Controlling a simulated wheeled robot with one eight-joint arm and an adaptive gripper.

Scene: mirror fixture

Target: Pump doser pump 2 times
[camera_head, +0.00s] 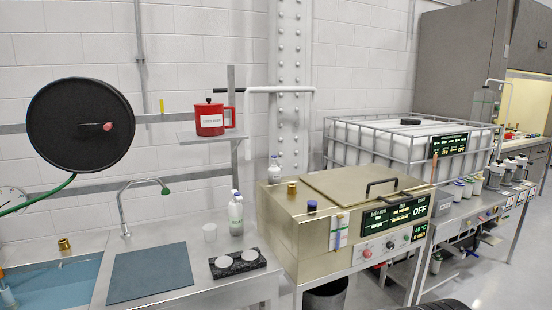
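I cannot tell for sure which thing is the doser pump. Several small bottles and dispensers with coloured tops (468,190) stand on the steel bench at the right, too small to make out in detail. Another small bottle (274,170) stands on the back of the steel bath. My gripper is not in view.
The steel water bath (320,210) reads OFF and has a closed lid. A caged white tank (385,140) stands behind it. A black hose reel (80,125) and a red canister (210,120) are at the wall. A dark bin (326,297) sits below the bath.

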